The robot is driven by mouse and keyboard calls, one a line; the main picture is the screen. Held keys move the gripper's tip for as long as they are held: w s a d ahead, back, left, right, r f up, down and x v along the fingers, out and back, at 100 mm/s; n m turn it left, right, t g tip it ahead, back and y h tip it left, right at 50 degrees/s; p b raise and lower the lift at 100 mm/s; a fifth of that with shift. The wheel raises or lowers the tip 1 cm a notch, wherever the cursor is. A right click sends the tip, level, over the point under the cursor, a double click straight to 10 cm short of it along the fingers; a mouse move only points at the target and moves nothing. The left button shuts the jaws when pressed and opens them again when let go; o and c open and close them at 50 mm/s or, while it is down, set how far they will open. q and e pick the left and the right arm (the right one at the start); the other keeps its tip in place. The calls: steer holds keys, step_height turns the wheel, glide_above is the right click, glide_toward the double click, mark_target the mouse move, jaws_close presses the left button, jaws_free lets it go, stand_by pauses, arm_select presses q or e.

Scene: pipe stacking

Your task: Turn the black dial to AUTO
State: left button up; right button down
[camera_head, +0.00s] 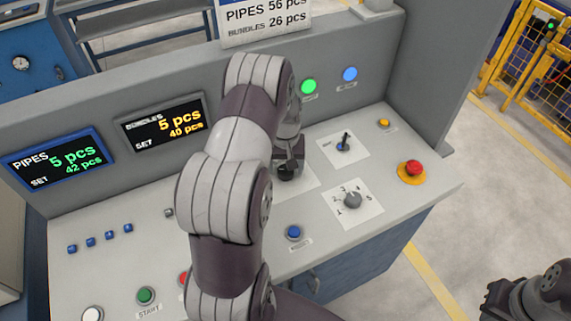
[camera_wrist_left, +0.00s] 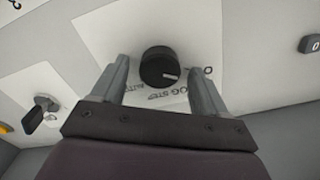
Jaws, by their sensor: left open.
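The black dial (camera_wrist_left: 159,66) sits on a white label plate on the sloped console, between the fingers of my left gripper (camera_wrist_left: 160,72). The fingers stand apart, one on each side of the dial, with gaps showing. The dial's white mark points to the right in the wrist view, toward the "0". "AUTO" is printed to the left and "STEP" below the dial. In the head view my left arm covers much of this spot, and the dial (camera_head: 287,173) shows dark beneath my left gripper (camera_head: 288,158). My right gripper (camera_head: 497,300) is at the lower right edge, its jaws unclear.
A key-like switch (camera_head: 344,146), a grey numbered knob (camera_head: 353,200), a red emergency button (camera_head: 411,168) and a blue button (camera_head: 294,232) are close to the right of my left arm. Two displays (camera_head: 162,123) stand at the left. The floor right of the console is clear.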

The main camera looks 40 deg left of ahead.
arm_select(q)
steer(key=c, duration=1.1)
steer(key=shift+o, duration=0.2)
steer(key=shift+m, duration=0.3)
steer(key=m, duration=0.5)
steer(key=shift+p, duration=0.35)
steer(key=m, duration=0.6)
steer(key=shift+m, duration=0.4)
steer(key=m, duration=0.6)
steer(key=shift+d+p, duration=0.1)
steer(key=shift+p, duration=0.3)
steer(key=m, duration=0.5)
steer(key=shift+m, duration=0.3)
